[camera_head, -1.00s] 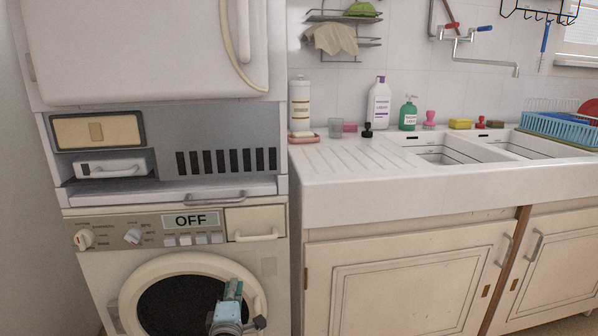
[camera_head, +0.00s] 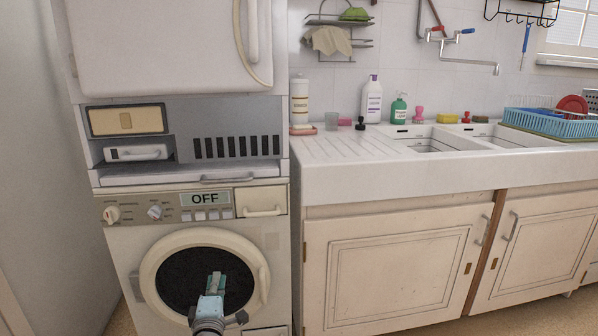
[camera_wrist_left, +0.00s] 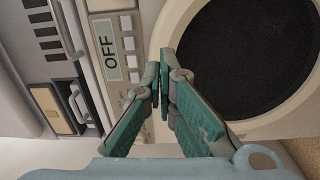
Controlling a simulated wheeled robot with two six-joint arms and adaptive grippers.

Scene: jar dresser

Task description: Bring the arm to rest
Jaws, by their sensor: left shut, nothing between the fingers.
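My left gripper (camera_head: 215,281) is in front of the washing machine's round dark door (camera_head: 195,268) in the head view. It also shows in the left wrist view (camera_wrist_left: 166,82), with its teal fingers close together and empty. The washing machine (camera_head: 127,240) is cream, its door is shut, and its display (camera_head: 205,198) reads OFF. In the left wrist view the display (camera_wrist_left: 108,50) and the dark door glass (camera_wrist_left: 248,55) lie beyond the fingers. My right gripper is not in view.
A second appliance (camera_head: 165,60) sits above the washing machine. To the right is a white sink counter (camera_head: 400,180) with bottles (camera_head: 372,100) and a blue dish rack (camera_head: 550,126). Wooden cupboards (camera_head: 385,265) stand below. Floor (camera_head: 550,318) shows at the lower right.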

